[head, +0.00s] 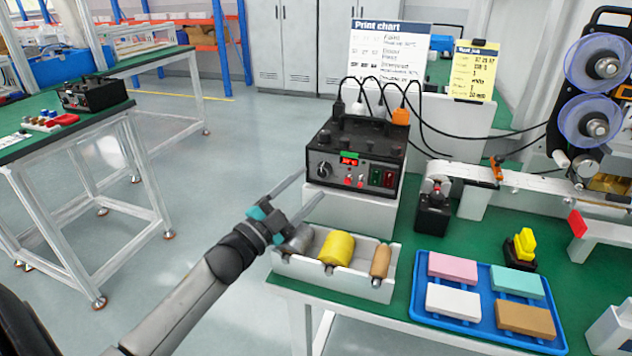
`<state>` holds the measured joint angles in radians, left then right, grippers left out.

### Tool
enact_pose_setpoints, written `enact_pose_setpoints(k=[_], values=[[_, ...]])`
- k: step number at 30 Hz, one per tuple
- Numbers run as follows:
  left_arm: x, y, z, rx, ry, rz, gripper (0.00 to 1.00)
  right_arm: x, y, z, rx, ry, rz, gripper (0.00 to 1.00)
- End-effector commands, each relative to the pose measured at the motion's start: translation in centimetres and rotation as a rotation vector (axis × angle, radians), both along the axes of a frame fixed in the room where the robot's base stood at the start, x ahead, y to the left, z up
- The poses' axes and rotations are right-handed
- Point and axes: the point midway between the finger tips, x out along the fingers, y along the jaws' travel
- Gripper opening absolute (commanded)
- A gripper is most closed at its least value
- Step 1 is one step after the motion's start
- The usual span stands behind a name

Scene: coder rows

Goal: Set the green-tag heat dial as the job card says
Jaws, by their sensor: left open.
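The black control box (355,160) stands on a white block on the green bench. A green tag (349,155) is on its front above a small red display. The heat dial (325,169), a round black knob, is at the left of that front. My left gripper (314,184) is open, its two long fingers pointing up and right, with tips near the dial's lower left. I cannot tell whether they touch the box; nothing is between them. The yellow job card (474,70) hangs at the back right; its small writing is hard to read. My right gripper is not in view.
A white print chart (389,50) stands behind the box. A white holder (335,271) with rollers lies below my gripper. A blue tray (487,298) with coloured blocks is at right. Black cables (440,150) run right. Another black box (94,95) stands on the left table.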

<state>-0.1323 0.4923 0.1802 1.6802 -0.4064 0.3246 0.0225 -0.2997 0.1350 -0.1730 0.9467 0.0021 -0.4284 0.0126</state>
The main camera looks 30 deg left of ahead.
Motion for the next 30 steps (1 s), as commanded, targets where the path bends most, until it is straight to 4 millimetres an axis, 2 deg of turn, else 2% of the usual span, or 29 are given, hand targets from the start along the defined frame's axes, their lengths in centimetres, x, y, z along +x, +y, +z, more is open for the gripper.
enact_pose_setpoints(k=[3,9,21,30], values=[[1.6,-0.2,0.4,0.001,-0.002,0.001,0.66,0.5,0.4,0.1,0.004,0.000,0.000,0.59],[3.1,-0.4,0.8,0.000,0.000,0.000,0.66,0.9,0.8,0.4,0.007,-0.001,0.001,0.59],[3.5,-0.5,0.9,0.000,0.002,0.001,0.65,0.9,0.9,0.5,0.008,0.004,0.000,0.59],[3.5,-0.5,0.9,0.000,0.002,0.001,0.31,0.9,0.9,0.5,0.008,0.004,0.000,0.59]])
